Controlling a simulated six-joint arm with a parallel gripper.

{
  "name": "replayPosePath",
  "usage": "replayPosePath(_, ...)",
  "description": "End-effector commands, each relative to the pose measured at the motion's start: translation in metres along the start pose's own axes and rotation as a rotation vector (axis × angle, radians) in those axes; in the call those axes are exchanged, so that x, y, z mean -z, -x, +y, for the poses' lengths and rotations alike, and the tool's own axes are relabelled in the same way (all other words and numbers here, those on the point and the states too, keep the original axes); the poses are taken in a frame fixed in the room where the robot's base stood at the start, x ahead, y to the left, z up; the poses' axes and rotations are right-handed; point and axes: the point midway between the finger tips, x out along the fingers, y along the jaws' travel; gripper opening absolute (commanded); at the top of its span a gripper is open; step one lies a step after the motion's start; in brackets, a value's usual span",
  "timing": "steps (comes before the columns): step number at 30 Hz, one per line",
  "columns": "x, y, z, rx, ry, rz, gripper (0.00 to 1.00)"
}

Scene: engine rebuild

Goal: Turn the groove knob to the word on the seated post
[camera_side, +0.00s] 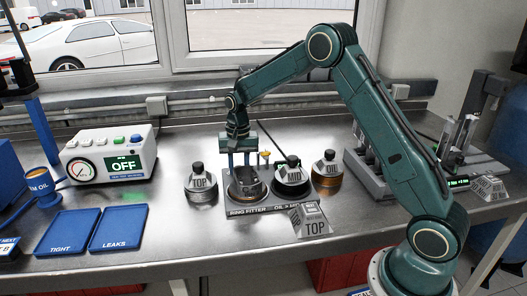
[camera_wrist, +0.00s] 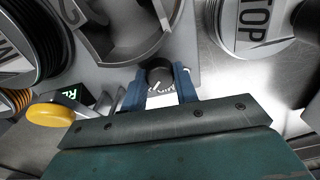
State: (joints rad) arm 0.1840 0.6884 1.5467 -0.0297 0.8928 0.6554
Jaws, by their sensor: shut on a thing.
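The groove knob (camera_wrist: 160,72) is a dark round knob with a white marked dial below it in the wrist view. My gripper (camera_wrist: 158,85) has its two blue fingers shut on the knob's sides. The word the knob points to cannot be read. In the side view my gripper (camera_side: 238,150) reaches down behind the ring fitter (camera_side: 240,211), and the knob is hidden there. A post with a dark knob (camera_side: 289,176) sits on the fitter's right end.
A TOP piece (camera_side: 199,185) stands left of the fitter, an OIL piece (camera_side: 327,172) right of it. A TOP sign (camera_side: 312,222) stands in front. A yellow button (camera_wrist: 50,115) and a small green display (camera_wrist: 72,94) are beside my gripper. The OFF tester (camera_side: 110,153) is far left.

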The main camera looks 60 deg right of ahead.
Motion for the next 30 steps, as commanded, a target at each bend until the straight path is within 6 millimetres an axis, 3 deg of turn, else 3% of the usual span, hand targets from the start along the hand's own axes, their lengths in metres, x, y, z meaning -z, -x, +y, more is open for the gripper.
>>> replayPosePath(21, 0.0009, 0.0007, 0.0, 0.001, 0.618, -0.013, 0.07)
replayPosePath(30, 0.0009, 0.0008, -0.0001, 0.0, 0.777, -0.017, 0.07)
